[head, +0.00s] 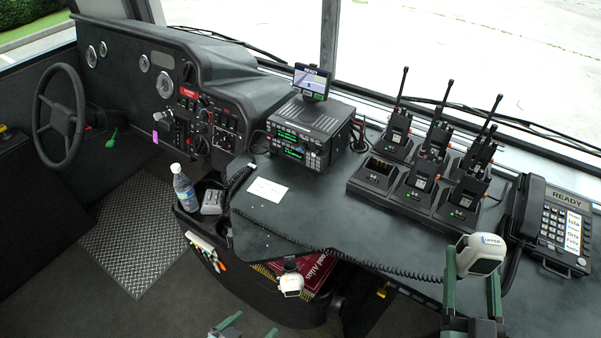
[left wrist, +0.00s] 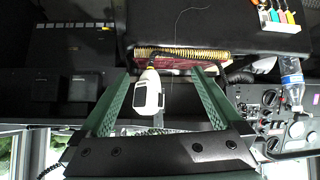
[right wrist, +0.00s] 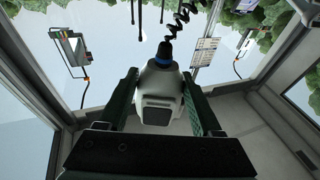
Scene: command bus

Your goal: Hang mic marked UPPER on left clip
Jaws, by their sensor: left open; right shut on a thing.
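My right gripper (head: 472,263) is shut on a white hand mic (head: 483,256), held above the right part of the desk near the phone. The mic's small blue label seems to read UPPER. In the right wrist view the mic (right wrist: 160,97) sits between the two green fingers, its coiled cord (right wrist: 180,22) leading away from its blue-ringed end. A second white mic (head: 291,284) hangs at the desk's front edge; its clip is mostly hidden. My left gripper (head: 248,326) is open and empty, low before the desk; in the left wrist view the second mic (left wrist: 148,95) shows beyond its fingers.
Several radios stand in a charger bank (head: 440,207) on the desk, beside a desk phone (head: 555,225). A radio unit (head: 305,133) with a small screen stands at the back. A bottle (head: 184,187) and pens (head: 203,246) are at left. A black coiled cord (head: 330,252) runs along the front edge.

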